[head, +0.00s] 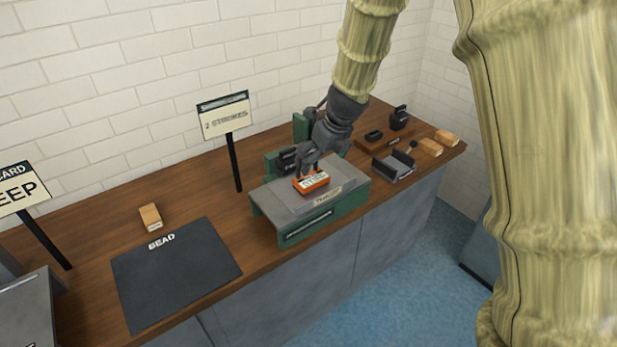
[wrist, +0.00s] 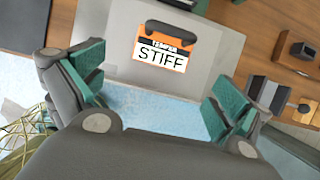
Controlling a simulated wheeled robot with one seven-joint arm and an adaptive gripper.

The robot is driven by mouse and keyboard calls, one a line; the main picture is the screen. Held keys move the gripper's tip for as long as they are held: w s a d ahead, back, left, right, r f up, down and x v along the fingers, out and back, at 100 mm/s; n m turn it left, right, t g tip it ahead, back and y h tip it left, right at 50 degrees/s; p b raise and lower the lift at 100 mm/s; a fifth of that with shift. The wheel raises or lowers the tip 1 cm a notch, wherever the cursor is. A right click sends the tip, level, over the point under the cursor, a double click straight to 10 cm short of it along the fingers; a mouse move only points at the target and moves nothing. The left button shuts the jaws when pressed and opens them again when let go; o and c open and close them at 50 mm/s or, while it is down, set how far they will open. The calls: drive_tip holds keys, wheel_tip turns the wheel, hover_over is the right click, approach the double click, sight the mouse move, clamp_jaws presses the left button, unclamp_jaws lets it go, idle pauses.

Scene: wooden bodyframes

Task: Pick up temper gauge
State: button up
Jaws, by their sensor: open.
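The temper gauge (head: 312,182) is a small orange block with a white label and a dark handle. It lies on the grey top of the green-sided stand (head: 268,205). In the wrist view the gauge (wrist: 161,48) reads "TEMPER STIFF" and sits beyond my fingertips, near the top middle. My gripper (head: 308,168) is directly over or beside the gauge in the head view. In the wrist view my gripper (wrist: 152,85) has its two green-padded fingers spread wide with nothing between them. Whether a finger touches the gauge cannot be told.
A black mat (head: 175,272) marked "BEAD" and a wooden block (head: 150,217) lie to the left. A dark grey holder (head: 394,166) and more wooden blocks (head: 430,148) sit to the right.

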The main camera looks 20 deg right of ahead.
hover_over(311, 177)
drive_tip(key=s, duration=0.3)
drive_tip(key=shift+w+d+f, duration=0.1)
drive_tip(key=shift+d+f, duration=0.1)
drive_tip(key=shift+f, duration=1.05)
drive_tip(key=shift+w+d+f, duration=0.1)
drive_tip(key=shift+d+f, duration=0.05)
drive_tip(key=shift+f, duration=1.05)
drive_tip(key=shift+w+p+x, duration=0.25)
drive_tip(key=shift+p+x, duration=0.5)
drive_tip(key=shift+x, duration=1.15)
drive_tip(key=shift+w+f, duration=0.2)
drive_tip(key=shift+f, duration=0.35)
drive_tip(key=shift+c, duration=0.4)
drive_tip(key=c, duration=1)
drive_tip(key=shift+r, duration=0.15)
